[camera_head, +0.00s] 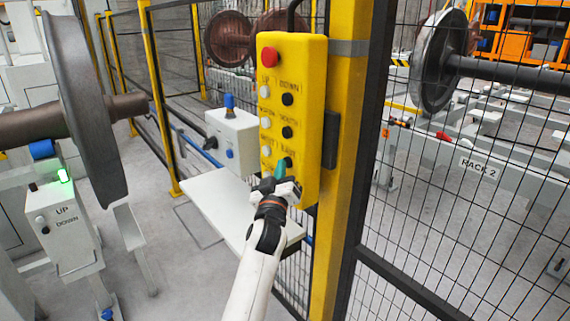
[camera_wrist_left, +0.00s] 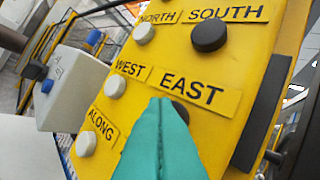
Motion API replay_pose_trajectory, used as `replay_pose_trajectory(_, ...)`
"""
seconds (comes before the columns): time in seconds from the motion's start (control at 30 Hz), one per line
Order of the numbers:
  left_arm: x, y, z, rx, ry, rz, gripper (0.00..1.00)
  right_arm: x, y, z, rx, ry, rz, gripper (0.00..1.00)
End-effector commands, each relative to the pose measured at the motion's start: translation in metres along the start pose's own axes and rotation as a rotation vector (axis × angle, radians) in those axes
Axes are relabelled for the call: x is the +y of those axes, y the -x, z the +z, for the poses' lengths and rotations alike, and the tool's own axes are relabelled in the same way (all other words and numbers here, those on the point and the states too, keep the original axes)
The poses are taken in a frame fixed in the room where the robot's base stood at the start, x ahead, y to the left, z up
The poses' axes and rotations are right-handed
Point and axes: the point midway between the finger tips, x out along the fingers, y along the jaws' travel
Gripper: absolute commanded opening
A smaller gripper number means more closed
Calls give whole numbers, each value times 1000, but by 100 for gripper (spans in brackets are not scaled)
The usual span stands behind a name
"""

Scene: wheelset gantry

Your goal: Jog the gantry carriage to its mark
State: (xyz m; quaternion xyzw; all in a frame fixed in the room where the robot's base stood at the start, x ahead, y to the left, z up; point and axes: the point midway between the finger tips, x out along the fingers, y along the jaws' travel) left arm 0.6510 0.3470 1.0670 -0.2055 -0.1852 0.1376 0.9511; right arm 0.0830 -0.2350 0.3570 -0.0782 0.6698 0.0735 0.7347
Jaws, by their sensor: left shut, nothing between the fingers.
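The yellow pendant box (camera_head: 292,110) hangs on a yellow post, with a red button (camera_head: 270,56) on top and rows of white and black buttons. In the left wrist view its labels read NORTH, SOUTH, WEST, EAST and ALONG. My left gripper (camera_head: 281,170) is shut, its teal fingertips at the black EAST button (camera_wrist_left: 181,110), which they partly hide. I cannot tell whether they touch or press it. The white WEST button (camera_wrist_left: 115,85) and ALONG button (camera_wrist_left: 87,145) are left of the fingers. I cannot make out the gantry carriage or its mark. My right gripper is out of view.
Black mesh fence (camera_head: 460,200) stands right of the post (camera_head: 345,150). A white control box (camera_head: 232,140) sits on a pale shelf (camera_head: 215,205) behind. A large wheelset (camera_head: 85,100) and an UP/DOWN box (camera_head: 62,228) with a lit green lamp are left.

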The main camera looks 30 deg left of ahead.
Motion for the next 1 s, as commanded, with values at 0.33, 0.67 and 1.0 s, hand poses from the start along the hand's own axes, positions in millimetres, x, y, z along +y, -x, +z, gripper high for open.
replay_pose_trajectory(0.33, -1, 0, 0, 1, 1, -1, 0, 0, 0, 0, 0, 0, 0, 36)
replay_pose_trajectory(0.67, 0, 1, 1, 1, 0, -1, 0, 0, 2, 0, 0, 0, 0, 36)
replay_pose_trajectory(1.0, 8, 12, 8, 1, -1, 0, 0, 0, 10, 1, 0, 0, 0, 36)
